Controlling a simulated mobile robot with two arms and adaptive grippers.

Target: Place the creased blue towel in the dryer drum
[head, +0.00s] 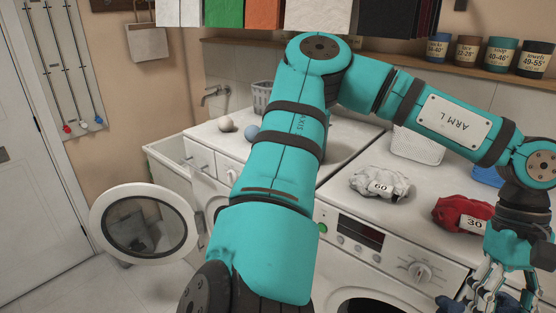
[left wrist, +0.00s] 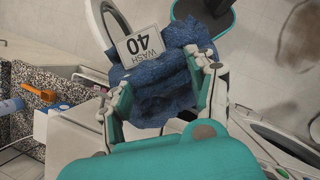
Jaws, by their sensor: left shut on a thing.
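The creased blue towel (left wrist: 160,85) hangs between the fingers of my left gripper (left wrist: 158,62), which is shut on it. A white tag on it reads WASH 40. In the head view my left gripper (head: 508,285) is at the lower right, in front of the right machine's top. Only a bit of dark blue cloth (head: 449,304) shows there at the bottom edge. The left machine's round door (head: 146,226) stands open. The right machine (head: 388,238) has a dark round opening (head: 370,305), cut off by the bottom edge. I cannot tell which is the dryer. My right gripper is out of view.
A white cloth tagged 60 (head: 380,183) and a red cloth tagged 30 (head: 461,214) lie on the right machine's top. A white basket (head: 417,146) stands behind them. Labelled tins (head: 502,56) line the shelf. My left arm hides much of the middle.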

